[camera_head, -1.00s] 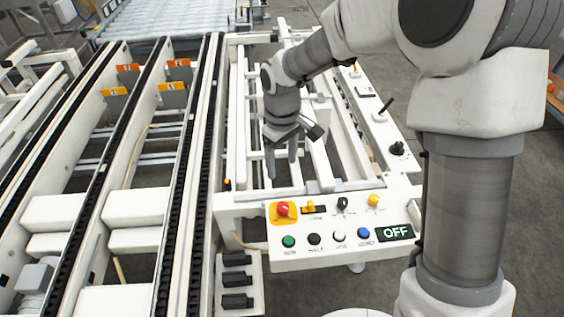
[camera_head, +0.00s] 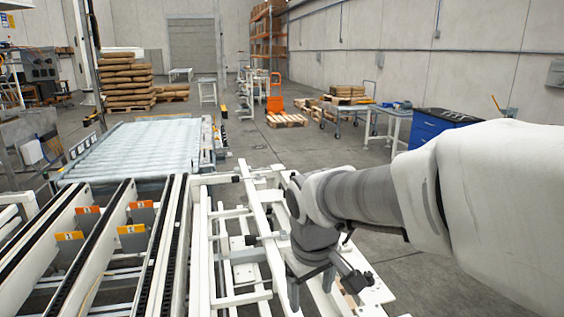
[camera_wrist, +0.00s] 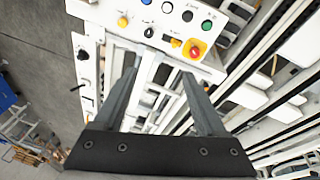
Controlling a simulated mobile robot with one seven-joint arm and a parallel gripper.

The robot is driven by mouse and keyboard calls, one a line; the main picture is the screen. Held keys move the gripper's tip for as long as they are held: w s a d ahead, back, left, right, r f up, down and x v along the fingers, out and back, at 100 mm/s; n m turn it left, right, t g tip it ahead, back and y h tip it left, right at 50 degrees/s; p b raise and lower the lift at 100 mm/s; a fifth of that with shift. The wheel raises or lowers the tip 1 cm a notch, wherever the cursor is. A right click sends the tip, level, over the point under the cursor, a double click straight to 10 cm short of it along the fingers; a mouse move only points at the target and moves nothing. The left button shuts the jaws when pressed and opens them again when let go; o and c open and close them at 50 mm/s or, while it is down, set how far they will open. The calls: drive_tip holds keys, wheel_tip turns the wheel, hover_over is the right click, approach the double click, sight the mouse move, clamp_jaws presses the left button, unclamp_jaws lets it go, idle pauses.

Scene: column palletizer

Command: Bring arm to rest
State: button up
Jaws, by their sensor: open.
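Beyond the fingertips lies the white control panel (camera_wrist: 145,38) with a red emergency button (camera_wrist: 195,49) on yellow, plus green, blue, black and yellow knobs. The panel is out of the head view.
Black-railed conveyor lanes with orange tags (camera_head: 132,229) run along the left. A roller conveyor (camera_head: 137,150) lies beyond. A blue cabinet (camera_head: 436,130), an orange cart (camera_head: 275,100) and stacked sacks (camera_head: 126,84) stand farther back. Open floor lies at the middle right.

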drive_tip(key=s+d+r+m+t, duration=0.1)
drive_tip(key=s+d+r+m, duration=0.1)
drive_tip(key=s, duration=0.4)
drive_tip(key=s+d+r+m+t, duration=0.2)
drive_tip(key=s+d+r+m, duration=0.1)
drive_tip(key=s+d, duration=0.3)
drive_tip(key=shift+s+d+m, duration=0.4)
drive_tip(key=shift+m, duration=0.1)
drive_tip(key=shift+a+r, duration=0.1)
idle(0.9)
